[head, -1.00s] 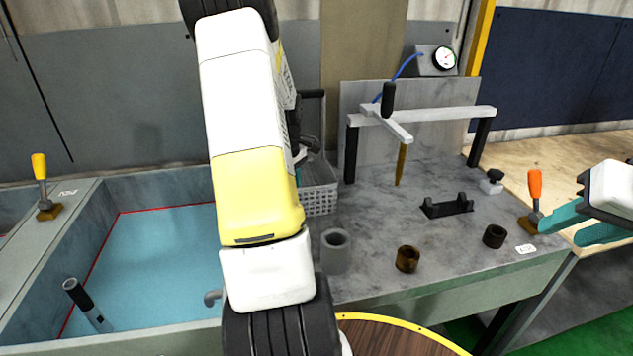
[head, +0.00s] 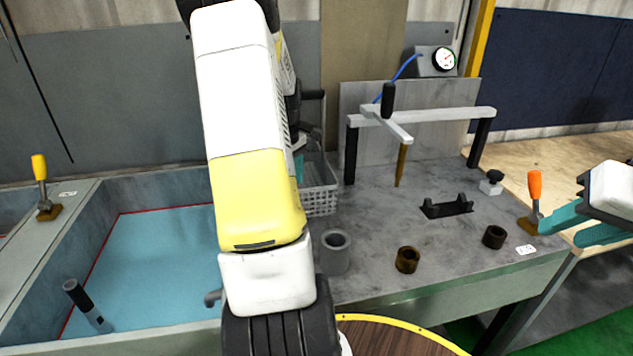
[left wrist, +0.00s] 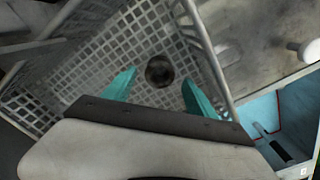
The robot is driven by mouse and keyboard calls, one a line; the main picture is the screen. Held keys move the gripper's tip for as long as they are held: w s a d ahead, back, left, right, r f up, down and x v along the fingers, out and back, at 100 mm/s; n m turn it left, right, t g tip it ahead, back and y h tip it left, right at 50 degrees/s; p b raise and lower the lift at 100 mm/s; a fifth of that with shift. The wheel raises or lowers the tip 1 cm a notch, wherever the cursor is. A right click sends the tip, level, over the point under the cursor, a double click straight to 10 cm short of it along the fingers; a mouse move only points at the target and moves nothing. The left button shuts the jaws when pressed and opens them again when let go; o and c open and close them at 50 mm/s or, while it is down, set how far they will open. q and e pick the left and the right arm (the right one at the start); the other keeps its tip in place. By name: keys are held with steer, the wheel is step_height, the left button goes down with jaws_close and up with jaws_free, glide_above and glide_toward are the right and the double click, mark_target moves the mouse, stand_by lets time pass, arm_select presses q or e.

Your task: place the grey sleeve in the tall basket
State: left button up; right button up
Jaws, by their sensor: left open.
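The tall basket (head: 320,188), a light grey mesh box with a dark handle, stands at the back of the bench, partly hidden by my left arm. In the left wrist view its mesh (left wrist: 122,48) fills the middle. A small dark ring-shaped part (left wrist: 160,71) shows inside it, end-on; I cannot tell for sure whether this is the grey sleeve. My left gripper (left wrist: 160,95) is open over the basket, its teal fingers apart on either side of that part. A thick grey hollow cylinder (head: 336,252) stands on the bench in front of the basket. My right gripper (head: 570,228) is at the right edge.
A brown ring (head: 407,259) and a darker ring (head: 494,237) stand on the bench. A black cradle (head: 446,206) and a white frame (head: 440,114) are behind. A blue-floored tray (head: 160,255) is at left; an orange-handled clamp (head: 535,195) is at right.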

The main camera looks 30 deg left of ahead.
arm_select(q)
step_height(320, 180, up, 8)
steer(key=s+d+r+m+t, duration=0.4)
steer(key=d+r+m, duration=0.45)
steer(key=d, duration=0.65)
steer(key=s+d+r+m+t+h, duration=0.2)
steer(key=s+d+m, duration=0.7)
steer(key=s+d, duration=0.3)
steer(key=shift+s+d+r, duration=0.15)
steer(key=shift+s+r, duration=0.05)
